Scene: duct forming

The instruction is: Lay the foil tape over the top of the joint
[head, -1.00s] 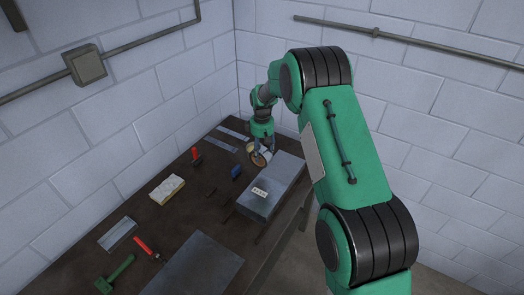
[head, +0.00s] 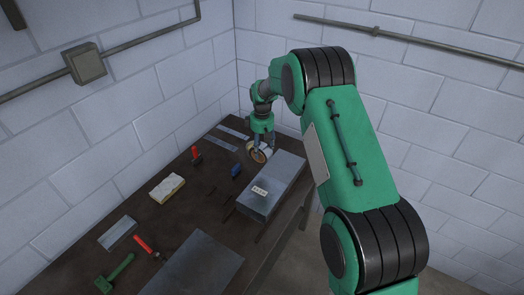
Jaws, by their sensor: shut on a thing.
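The foil tape (head: 258,155) is a small roll with a silvery outside and an orange-brown core. It is at the far end of the bench, by the far end of a grey sheet-metal duct (head: 281,181). My gripper (head: 262,147) points down from above and is shut on the roll. The fingertips are small and partly hidden against the roll. I cannot tell whether the roll touches the duct or the bench. I cannot make out the joint clearly.
Block walls stand close behind the far end.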

